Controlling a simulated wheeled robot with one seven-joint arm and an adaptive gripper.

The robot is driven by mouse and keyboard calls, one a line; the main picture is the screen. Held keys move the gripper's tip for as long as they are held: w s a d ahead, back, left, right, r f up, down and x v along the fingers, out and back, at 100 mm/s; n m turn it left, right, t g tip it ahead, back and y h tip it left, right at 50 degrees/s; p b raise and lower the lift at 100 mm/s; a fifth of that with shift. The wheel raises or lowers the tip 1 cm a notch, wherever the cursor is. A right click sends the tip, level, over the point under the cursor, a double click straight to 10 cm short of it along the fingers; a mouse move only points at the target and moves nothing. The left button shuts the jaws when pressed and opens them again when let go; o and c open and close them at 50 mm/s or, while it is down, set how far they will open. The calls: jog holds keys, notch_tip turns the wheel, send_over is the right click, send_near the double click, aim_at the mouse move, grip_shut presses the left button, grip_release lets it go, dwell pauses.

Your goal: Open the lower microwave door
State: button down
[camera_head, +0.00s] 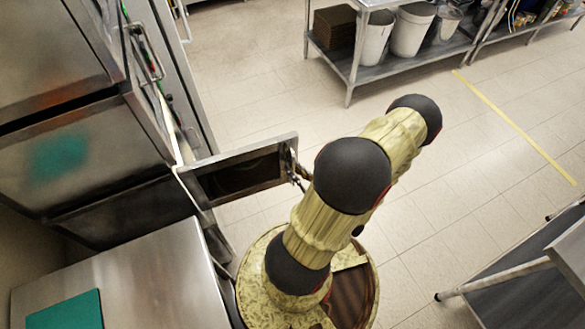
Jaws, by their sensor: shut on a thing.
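The lower microwave door (215,182) stands swung out from the stacked steel units at the left, its dark window framed in metal. My gripper (296,174) is at the door's free edge, shut on the handle (289,158) there. My arm partly hides the gripper, so the fingers show only in small part. The lower microwave's body (125,213) is behind the door at the left, and its inside cannot be seen from here.
A steel counter (150,285) with a green board (68,312) lies at lower left. A taller steel unit with a handle (147,55) stands behind the door. A shelf with white buckets (411,32) is at the back. A dark-topped cart (530,290) is at lower right. Tiled floor between is clear.

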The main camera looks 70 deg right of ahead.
jog(key=shift+d, duration=0.15)
jog(key=c, duration=1.9)
grip_release()
jog(key=shift+s, duration=0.1)
jog(key=v, duration=1.2)
jog(key=shift+f, duration=0.1)
